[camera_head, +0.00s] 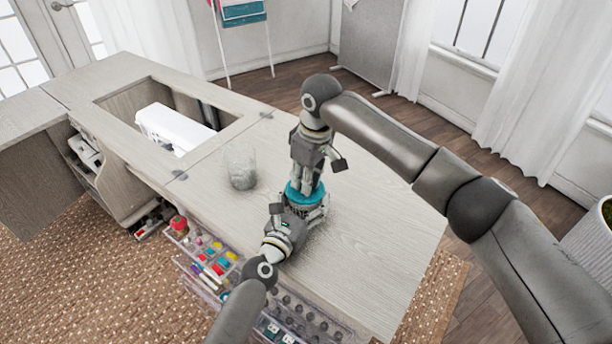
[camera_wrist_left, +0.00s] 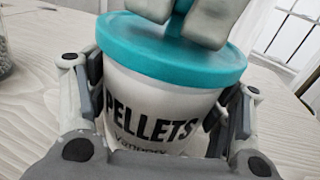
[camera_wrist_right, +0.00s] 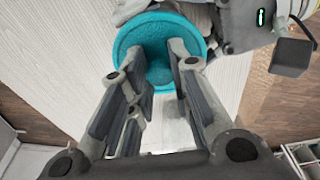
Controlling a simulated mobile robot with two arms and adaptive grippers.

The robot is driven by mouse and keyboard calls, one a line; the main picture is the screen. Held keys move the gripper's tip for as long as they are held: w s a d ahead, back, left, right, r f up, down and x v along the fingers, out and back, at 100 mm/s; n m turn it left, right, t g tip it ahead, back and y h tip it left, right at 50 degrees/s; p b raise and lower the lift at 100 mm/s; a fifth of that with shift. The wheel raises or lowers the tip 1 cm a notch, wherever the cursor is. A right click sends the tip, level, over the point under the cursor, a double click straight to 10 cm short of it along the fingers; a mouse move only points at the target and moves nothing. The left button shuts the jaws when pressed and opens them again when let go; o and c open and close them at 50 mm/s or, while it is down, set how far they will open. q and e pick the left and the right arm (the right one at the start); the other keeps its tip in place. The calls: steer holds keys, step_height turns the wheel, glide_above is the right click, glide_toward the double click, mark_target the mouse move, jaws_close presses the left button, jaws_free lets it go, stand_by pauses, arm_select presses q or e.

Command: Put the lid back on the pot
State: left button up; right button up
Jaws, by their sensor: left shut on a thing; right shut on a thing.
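The white pot (camera_wrist_left: 150,118) marked "PELLETS" stands upright on the cabinet top. My left gripper (camera_head: 290,214) is shut on its sides, with a finger on each side in the left wrist view (camera_wrist_left: 162,112). The teal lid (camera_wrist_left: 130,45) covers the pot's mouth and looks about level with it. No gap shows between lid and pot on the near side; the far side is hidden. My right gripper (camera_head: 304,184) comes down from above, shut on the lid's knob, which its fingers mostly hide. The lid also shows in the right wrist view (camera_wrist_right: 128,40).
A clear glass jar (camera_head: 241,168) stands left of the pot on the cabinet top (camera_head: 375,235). A white sewing machine (camera_head: 175,127) sits in the recess farther left. Open clear drawers of sewing supplies (camera_head: 210,260) stick out at the front. The right part of the top is clear.

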steer(key=shift+f, duration=0.1)
steer(key=o, duration=0.8)
steer(key=shift+c, duration=0.2)
step_height(320, 180, up, 12)
steer(key=s+d, duration=0.1)
steer(key=shift+d, duration=0.2)
arm_select(q)
steer(key=o, duration=1.5)
